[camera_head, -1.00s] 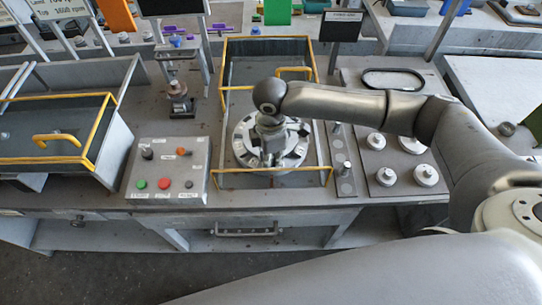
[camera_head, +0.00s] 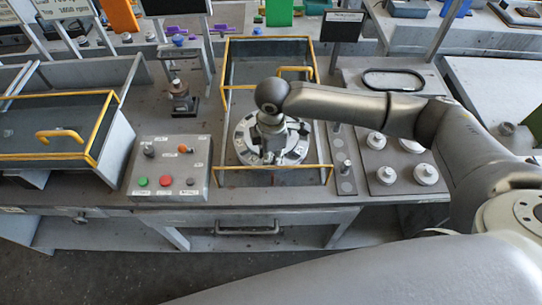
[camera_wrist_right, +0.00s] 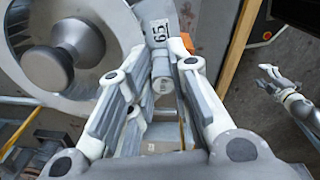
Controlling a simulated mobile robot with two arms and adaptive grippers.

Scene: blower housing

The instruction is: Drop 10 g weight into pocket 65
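The grey rotor with its ring of pockets (camera_head: 243,146) lies inside the yellow-railed housing in the head view. In the right wrist view its ring (camera_wrist_right: 25,75) and round hub (camera_wrist_right: 62,60) show at the left. A label reading 65 (camera_wrist_right: 158,34) is just beyond my right fingertips. My right gripper (camera_wrist_right: 161,62) is shut on a small grey cylinder, the 10 g weight (camera_wrist_right: 163,72), close to that label. Whether the weight touches the pocket cannot be told. My left gripper (camera_wrist_right: 264,77) shows small at the right of the wrist view, empty with fingers apart.
Yellow rails (camera_head: 224,110) surround the rotor. A control box (camera_head: 168,168) with buttons stands to the left. Several round weights (camera_head: 387,176) stand on a plate at the right. A stand (camera_head: 183,100) is left of the housing.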

